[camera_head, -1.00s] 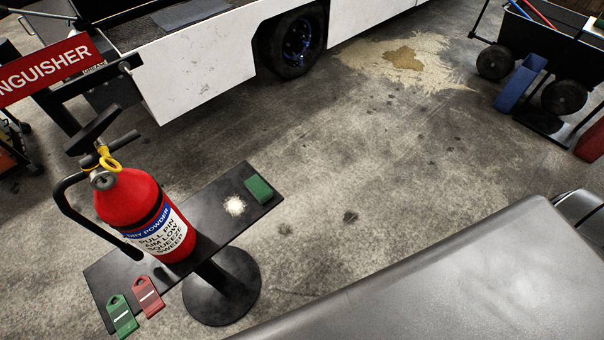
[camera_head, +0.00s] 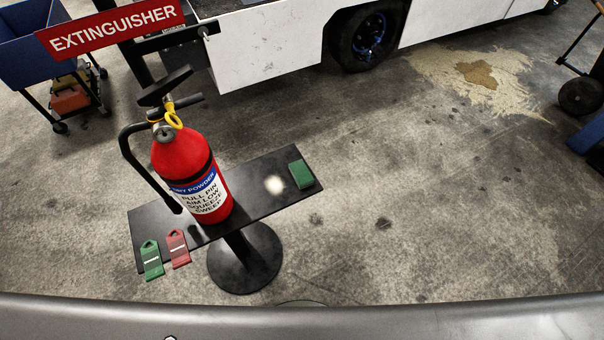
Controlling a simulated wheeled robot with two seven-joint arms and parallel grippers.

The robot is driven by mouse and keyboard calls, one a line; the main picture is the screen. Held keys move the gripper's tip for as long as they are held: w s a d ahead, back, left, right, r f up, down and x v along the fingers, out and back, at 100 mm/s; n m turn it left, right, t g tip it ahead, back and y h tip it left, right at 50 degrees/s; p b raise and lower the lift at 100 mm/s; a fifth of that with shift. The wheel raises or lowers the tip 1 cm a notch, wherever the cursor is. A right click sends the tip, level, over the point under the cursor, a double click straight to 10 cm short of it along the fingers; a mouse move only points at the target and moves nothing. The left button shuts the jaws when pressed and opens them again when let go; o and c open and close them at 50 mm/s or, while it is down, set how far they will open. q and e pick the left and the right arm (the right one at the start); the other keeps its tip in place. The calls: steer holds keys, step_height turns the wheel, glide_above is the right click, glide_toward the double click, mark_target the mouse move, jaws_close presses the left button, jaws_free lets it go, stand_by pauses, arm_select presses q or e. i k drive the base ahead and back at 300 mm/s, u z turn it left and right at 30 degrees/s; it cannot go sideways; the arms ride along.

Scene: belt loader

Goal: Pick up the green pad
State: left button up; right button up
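The green pad (camera_head: 301,174) is a small rectangular block. Neither of my grippers shows in the head view. Nothing is touching the pad or covering it.
A red fire extinguisher (camera_head: 190,165) stands on the middle of the stand. A green tag (camera_head: 151,261) and a red tag (camera_head: 178,249) hang at its left end. An EXTINGUISHER sign (camera_head: 112,29), a blue cart (camera_head: 25,45) and a white vehicle (camera_head: 265,45) are behind.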

mark_target(303, 176)
steer(key=z, duration=1.6)
steer(key=i, duration=2.85)
steer(key=u, duration=3.1)
